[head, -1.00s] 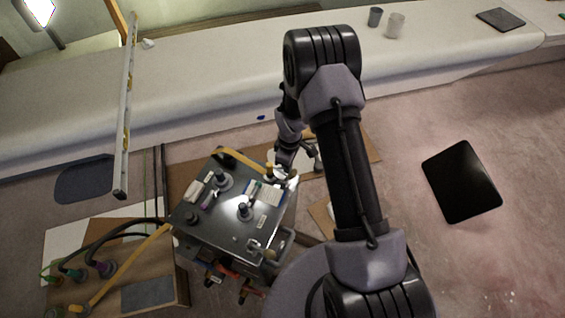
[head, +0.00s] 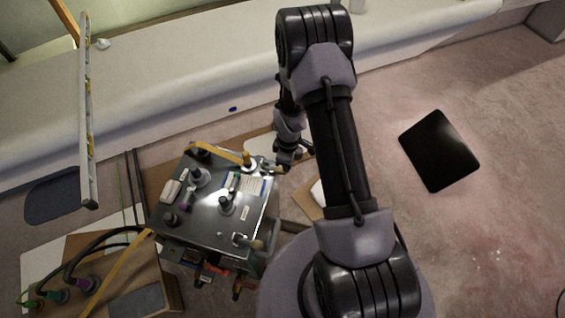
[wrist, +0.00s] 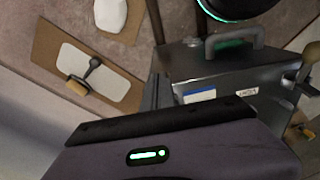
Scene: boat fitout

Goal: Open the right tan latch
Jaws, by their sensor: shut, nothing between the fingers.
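The grey metal box (head: 215,215) stands left of my arm in the head view. A latch with a tan end (head: 256,244) sits at the near right corner of its top. Another small tan-ended fitting (head: 268,168) shows at the far right corner. In the wrist view a tan knob (wrist: 312,53) shows at the right edge, beside the box (wrist: 225,68). I cannot tell which fitting is the right latch. My gripper (head: 286,157) is shut and empty, just beyond the far right corner; its tips are small and partly hidden, and contact is unclear.
A carry handle (wrist: 235,40) stands out from the box side. A wooden block with connectors (head: 130,285) is at lower left. A brush (wrist: 78,84) lies on a white sheet. A black panel (head: 440,150) lies on the floor at right.

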